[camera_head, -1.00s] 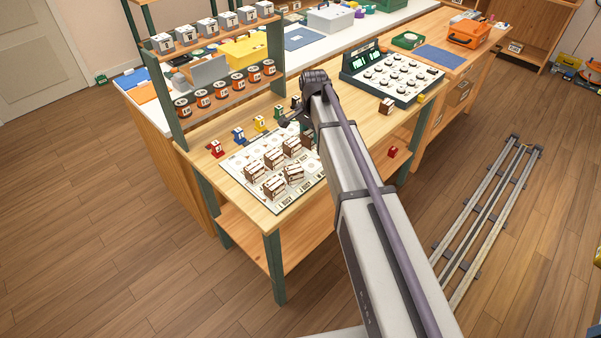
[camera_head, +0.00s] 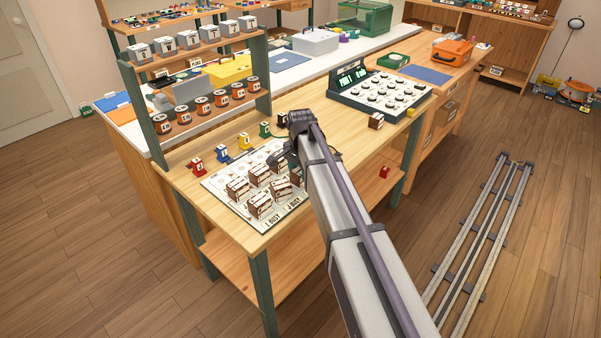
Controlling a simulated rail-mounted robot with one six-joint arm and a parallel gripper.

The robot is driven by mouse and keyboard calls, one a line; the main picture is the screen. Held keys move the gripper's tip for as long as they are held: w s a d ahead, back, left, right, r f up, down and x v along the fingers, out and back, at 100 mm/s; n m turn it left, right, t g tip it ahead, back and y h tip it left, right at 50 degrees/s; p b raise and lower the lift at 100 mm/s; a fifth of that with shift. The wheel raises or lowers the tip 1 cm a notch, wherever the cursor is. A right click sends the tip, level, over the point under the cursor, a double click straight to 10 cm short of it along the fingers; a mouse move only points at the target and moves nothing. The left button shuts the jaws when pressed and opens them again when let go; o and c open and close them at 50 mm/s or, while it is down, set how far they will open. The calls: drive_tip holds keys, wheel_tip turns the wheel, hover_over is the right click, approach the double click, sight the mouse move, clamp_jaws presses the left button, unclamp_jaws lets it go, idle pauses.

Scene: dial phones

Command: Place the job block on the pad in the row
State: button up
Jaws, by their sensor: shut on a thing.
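A white printed board (camera_head: 270,221) lies on the wooden table, with pale round pads and printed labels such as "BUSY" along its front edge. Several brown-and-white job blocks (camera_head: 260,205) stand on it in rows. My gripper (camera_head: 281,159) is low over the right back part of the board, beside the blocks. It is shut on a block that my wrist and arm mostly hide. The pad under it cannot be made out.
Small coloured pieces, red (camera_head: 196,165), blue (camera_head: 221,153), yellow and green, stand behind the board. A dial console (camera_head: 380,92) and a lone brown block (camera_head: 376,121) are at the right. A shelf rack (camera_head: 160,125) rises at the left.

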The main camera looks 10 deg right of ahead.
sight(300, 169)
drive_tip(key=o, duration=0.9)
drive_tip(key=shift+o, duration=0.2)
wheel_tip(300, 169, up, 13)
drive_tip(key=p, duration=1.3)
drive_tip(key=s+n, duration=1.1)
drive_tip(key=s, duration=1.5)
drive_tip(key=shift+f, duration=0.35)
